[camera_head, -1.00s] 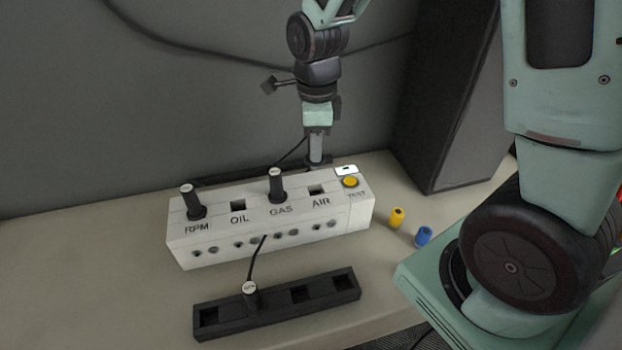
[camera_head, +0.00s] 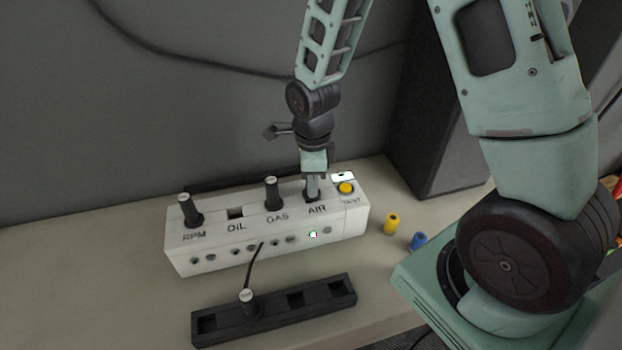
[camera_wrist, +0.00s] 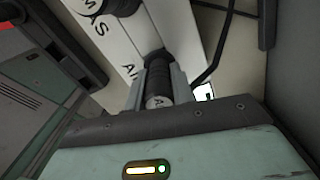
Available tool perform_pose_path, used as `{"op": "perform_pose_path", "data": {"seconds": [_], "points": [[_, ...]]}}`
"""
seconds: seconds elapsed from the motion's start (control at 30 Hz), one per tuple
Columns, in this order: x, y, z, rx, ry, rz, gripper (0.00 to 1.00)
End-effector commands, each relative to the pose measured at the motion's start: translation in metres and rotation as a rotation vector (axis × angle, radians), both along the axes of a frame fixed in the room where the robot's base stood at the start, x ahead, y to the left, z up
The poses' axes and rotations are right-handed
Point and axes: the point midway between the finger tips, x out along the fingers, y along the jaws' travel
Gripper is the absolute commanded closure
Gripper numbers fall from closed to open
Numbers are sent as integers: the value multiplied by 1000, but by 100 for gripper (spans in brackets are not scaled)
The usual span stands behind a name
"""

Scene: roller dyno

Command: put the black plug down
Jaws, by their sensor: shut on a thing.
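The black plug (camera_wrist: 158,78) shows in the wrist view, with a pale cap marked "A". My gripper (camera_wrist: 159,72) is shut on it, one finger on each side. In the head view my gripper (camera_head: 312,192) points down at the AIR socket of the white box (camera_head: 215,250), and the plug is mostly hidden there. The plug's lower end meets the box top at that socket. A small light (camera_head: 313,234) below the AIR label shows white-green.
Other black plugs stand in RPM (camera_head: 189,210) and GAS (camera_head: 270,193); OIL (camera_head: 235,213) is an empty opening. A black rack (camera_head: 325,299) in front holds one corded plug (camera_head: 247,302). Yellow (camera_head: 391,224) and blue (camera_head: 417,242) cylinders lie at right.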

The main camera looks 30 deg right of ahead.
Motion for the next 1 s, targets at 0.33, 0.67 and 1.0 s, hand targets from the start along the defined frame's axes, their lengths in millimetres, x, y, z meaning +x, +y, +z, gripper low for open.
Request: {"op": "perform_pose_path", "data": {"seconds": [0.33,0.67,1.0], "points": [[0,0,-6,0,0,0,54],[0,0,0,0,0,0,54],[2,0,50,0,-9,0,54]]}}
